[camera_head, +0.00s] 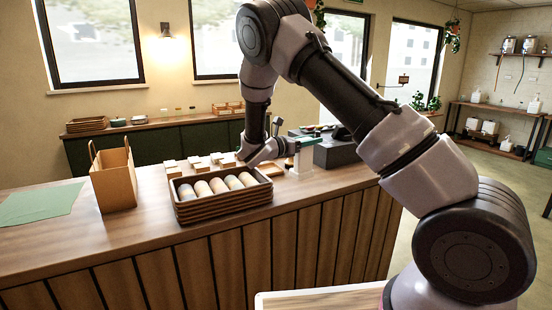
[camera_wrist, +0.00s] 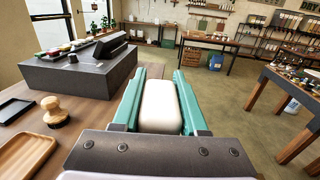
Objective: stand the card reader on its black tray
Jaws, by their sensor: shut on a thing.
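My gripper (camera_wrist: 164,76) has teal fingers closed on the sides of a white, rounded block, which looks like the card reader (camera_wrist: 160,108). Its far face is hidden in the wrist view. In the head view my gripper (camera_head: 308,142) is over the right part of the counter, and a pale piece (camera_head: 302,163) shows below it. A small flat black tray (camera_wrist: 14,110) lies on the counter at the left of the wrist view, apart from the held block. I cannot make this tray out in the head view.
A dark grey block (camera_wrist: 80,72) with a black device on it stands beyond the black tray. A wooden-handled stamp (camera_wrist: 54,108) and a wooden tray (camera_wrist: 24,152) are nearby. A crate (camera_head: 222,208) of rolls and a paper bag (camera_head: 113,180) stand farther left on the counter.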

